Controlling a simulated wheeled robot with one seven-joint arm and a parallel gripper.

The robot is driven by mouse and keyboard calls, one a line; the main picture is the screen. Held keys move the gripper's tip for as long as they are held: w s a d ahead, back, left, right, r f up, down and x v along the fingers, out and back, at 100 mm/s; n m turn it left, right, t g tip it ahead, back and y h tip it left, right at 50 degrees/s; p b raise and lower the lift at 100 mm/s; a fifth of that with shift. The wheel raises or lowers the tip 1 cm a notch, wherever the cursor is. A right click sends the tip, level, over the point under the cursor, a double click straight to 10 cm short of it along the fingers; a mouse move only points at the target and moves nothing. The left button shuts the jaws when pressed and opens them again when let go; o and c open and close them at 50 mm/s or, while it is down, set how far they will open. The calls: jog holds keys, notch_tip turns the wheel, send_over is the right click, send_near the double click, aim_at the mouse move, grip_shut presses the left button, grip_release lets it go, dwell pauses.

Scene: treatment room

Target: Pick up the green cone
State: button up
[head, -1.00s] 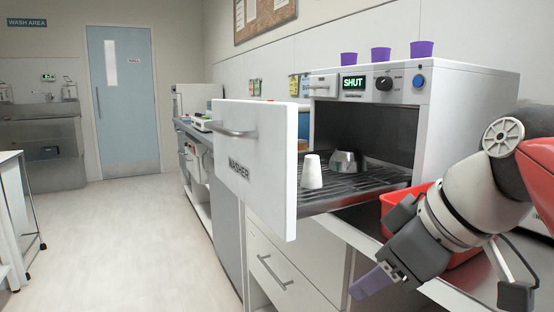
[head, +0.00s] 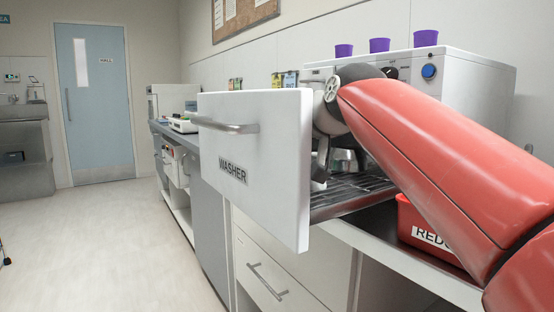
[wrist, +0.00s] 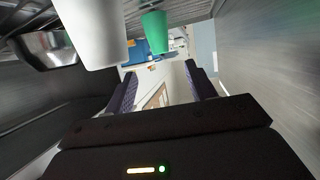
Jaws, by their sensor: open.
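The green cone (wrist: 155,32) shows in the wrist view at the top centre, beside the larger, nearer white cup (wrist: 92,30). That view seems upside down, with the rack along its top edge. My gripper (wrist: 163,85) is open, its two purple-padded fingers apart with nothing between them. The cone appears beyond the fingers, not touching them. In the head view the cone is hidden, and my gripper is hidden behind the washer's front panel (head: 255,150) and my arm.
The washer drawer is pulled out, with its rack (head: 350,192) showing. A metal bowl (head: 345,160) stands on the rack, close to my arm. A red bin (head: 415,225) is at right. Purple cups (head: 380,45) stand on the machine top.

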jog(key=shift+w+a, duration=0.25)
jog(key=shift+w, duration=0.2)
jog(key=x, duration=0.7)
jog(key=shift+d+f+p, duration=0.1)
jog(key=shift+f+p, duration=0.1)
jog(key=shift+p, duration=0.1)
jog(key=shift+c, duration=0.2)
jog(key=shift+s, duration=0.1)
jog(key=c, duration=1)
